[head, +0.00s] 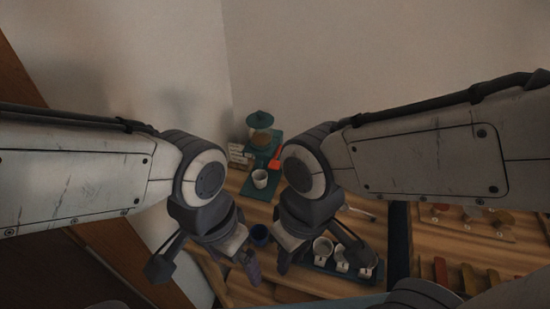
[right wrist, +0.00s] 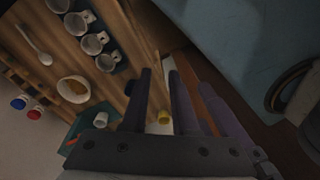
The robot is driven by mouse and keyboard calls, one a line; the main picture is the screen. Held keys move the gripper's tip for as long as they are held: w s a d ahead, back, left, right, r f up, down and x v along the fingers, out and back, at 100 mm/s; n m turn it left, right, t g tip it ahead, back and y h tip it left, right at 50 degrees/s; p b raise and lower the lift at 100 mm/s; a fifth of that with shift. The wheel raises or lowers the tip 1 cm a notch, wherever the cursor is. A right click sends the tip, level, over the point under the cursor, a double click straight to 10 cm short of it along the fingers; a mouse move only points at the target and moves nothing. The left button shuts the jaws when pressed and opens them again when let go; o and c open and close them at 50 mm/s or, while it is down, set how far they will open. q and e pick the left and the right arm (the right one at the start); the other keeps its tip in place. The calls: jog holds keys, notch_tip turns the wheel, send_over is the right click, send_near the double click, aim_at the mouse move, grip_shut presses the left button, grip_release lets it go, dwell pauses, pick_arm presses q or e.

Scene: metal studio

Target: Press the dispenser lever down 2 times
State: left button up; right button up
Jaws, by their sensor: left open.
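The dispenser (head: 260,138) is teal with a clear domed hopper and stands at the back of the table, in the middle of the head view. Its red lever (head: 275,160) sticks out on the right side, partly covered by my right arm. A white cup (head: 260,179) stands on its teal base. My left gripper (head: 205,268) is open and empty in front of the dispenser, left of centre. My right gripper (head: 322,258) looks open and empty, right of centre over the cup tray. Neither gripper touches the lever. The dark fingers also show in the right wrist view (right wrist: 180,105).
A dark tray (head: 372,275) with several white cups lies below my right gripper. A dark blue cup (head: 259,235) stands between the grippers. A spoon (head: 358,212) lies behind the tray. Coloured pieces (head: 470,275) sit at the right. A white bowl (right wrist: 75,90) shows in the right wrist view.

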jog(key=shift+n, duration=0.8)
jog(key=w+r+p, duration=0.1)
jog(key=w, duration=0.2)
jog(key=w+a+r+p, duration=0.1)
jog(key=w+r, duration=0.1)
jog(key=w, duration=0.1)
jog(key=w+a+r+p, duration=0.1)
jog(key=w+r+p, duration=0.1)
jog(key=w, duration=0.1)
jog(key=shift+a+r, duration=0.25)
grip_shut()
jog(key=w+d+r+n+p, duration=0.1)
jog(key=w+n+p, duration=0.1)
jog(key=w, duration=0.9)
jog(key=w+d+n+h+p, duration=0.1)
jog(key=w+p, duration=0.3)
jog(key=w, duration=0.7)
jog(key=shift+w+d+r+n+p, duration=0.3)
jog(key=shift+r+n+p, duration=0.1)
jog(key=shift+n, duration=0.4)
